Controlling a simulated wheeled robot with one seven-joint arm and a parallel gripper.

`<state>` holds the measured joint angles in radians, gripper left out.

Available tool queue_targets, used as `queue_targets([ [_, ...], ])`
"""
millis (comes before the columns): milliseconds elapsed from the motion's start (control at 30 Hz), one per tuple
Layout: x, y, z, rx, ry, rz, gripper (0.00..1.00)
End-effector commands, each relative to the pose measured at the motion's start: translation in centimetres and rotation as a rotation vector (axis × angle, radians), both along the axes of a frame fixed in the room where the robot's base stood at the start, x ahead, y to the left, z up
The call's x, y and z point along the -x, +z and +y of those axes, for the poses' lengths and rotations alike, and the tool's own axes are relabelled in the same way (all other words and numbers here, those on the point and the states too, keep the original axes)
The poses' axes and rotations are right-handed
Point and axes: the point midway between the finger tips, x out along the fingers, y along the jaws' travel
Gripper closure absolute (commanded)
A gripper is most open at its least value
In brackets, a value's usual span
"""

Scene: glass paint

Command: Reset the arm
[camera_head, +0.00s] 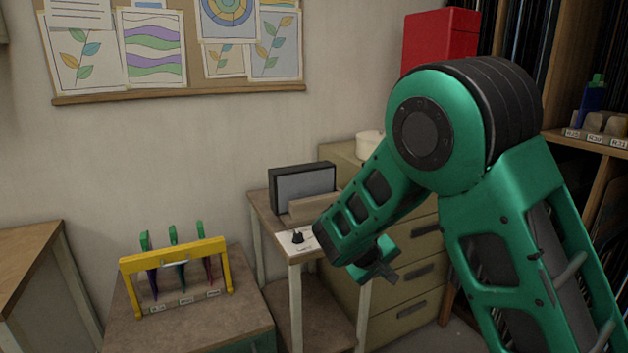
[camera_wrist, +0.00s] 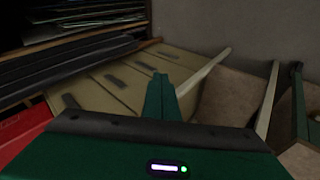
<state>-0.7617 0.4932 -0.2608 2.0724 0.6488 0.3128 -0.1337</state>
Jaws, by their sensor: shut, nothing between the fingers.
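My arm is green and black and fills the right side of the head view. It is bent at the elbow, with the forearm reaching down and left. My gripper (camera_head: 388,272) hangs in front of the beige drawer cabinet and to the right of the small side table. In the wrist view the gripper fingers (camera_wrist: 161,98) are together and hold nothing. I cannot tell from the head view how near the gripper is to the cabinet front.
A yellow rack (camera_head: 176,262) with several green-topped tools stands on a low cabinet at left. The small table (camera_head: 262,205) carries a dark-framed panel (camera_head: 304,185) and a white plate with a black knob (camera_head: 297,237). The drawer cabinet (camera_head: 410,262) stands behind my arm. A red box (camera_head: 440,36) is farther back.

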Motion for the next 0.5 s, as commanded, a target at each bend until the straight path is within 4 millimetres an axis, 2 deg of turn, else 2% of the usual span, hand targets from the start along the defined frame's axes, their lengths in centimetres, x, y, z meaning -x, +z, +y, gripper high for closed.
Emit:
queue_targets([
  [33,1.1,1.1,-2.8,-0.037,-0.061,0.015,1.0],
  [200,5.7,3.5,-9.8,-0.153,-0.237,0.074,1.0],
  [400,12.7,6.0,-16.2,-0.292,-0.423,0.13,1.0],
  [500,16.5,7.0,-18.5,-0.361,-0.506,0.153,1.0],
])
